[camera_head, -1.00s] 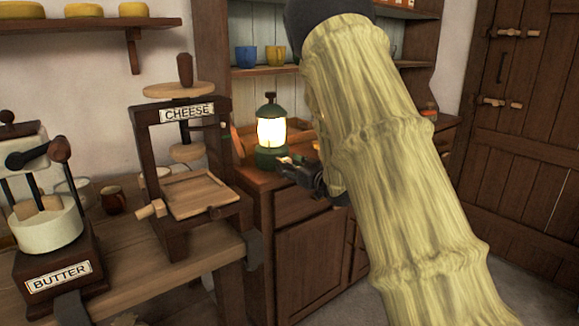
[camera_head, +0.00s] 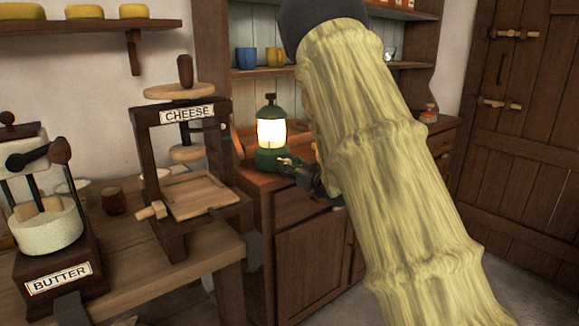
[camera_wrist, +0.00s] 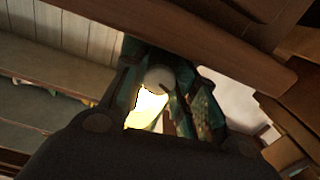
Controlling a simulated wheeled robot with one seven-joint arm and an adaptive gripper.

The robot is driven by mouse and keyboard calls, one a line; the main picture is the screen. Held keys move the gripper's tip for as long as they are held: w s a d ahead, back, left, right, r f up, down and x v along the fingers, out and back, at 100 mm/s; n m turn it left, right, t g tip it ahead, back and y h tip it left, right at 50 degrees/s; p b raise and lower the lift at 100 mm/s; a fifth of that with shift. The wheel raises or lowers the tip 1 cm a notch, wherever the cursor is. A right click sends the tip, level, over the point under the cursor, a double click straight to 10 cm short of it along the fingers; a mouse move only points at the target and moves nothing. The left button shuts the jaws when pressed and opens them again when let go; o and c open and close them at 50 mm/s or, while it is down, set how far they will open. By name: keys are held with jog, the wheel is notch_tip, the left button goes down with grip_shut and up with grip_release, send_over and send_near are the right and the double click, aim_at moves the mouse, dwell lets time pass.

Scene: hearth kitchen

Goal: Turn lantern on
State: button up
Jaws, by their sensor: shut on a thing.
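The lantern (camera_head: 271,133) is green with a pale glass, and its glass glows bright. It stands upright on the dark wooden cabinet, left of my arm. My gripper (camera_head: 284,162) reaches in from the right at the front of its green base. In the wrist view the lantern's bright glass (camera_wrist: 149,104) shows between my fingers, with a round grey knob (camera_wrist: 160,77) at the fingertips. My gripper is shut on this knob. My arm hides part of the cabinet and shelf behind it; the exact finger contact is hard to see.
A cheese press (camera_head: 186,115) and a butter churn (camera_head: 48,225) stand on the wooden table at left. A blue mug (camera_head: 246,57) and a yellow mug (camera_head: 275,56) sit on the shelf above. The cabinet (camera_head: 310,255) is below, and a wooden door (camera_head: 530,140) is at right.

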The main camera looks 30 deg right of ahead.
dwell(0.3)
jog(key=o, duration=1)
jog(key=shift+s, duration=0.1)
jog(key=s+d, duration=0.1)
jog(key=s, duration=1)
jog(key=shift+s, duration=0.4)
jog(key=shift+c, duration=1.3)
jog(key=m+p, duration=0.1)
jog(key=p, duration=0.1)
jog(key=m+p, duration=0.2)
jog(key=p, duration=0.1)
jog(key=w+m+p, duration=0.1)
jog(key=m+p, duration=0.1)
jog(key=p, duration=0.1)
jog(key=shift+r, duration=0.25)
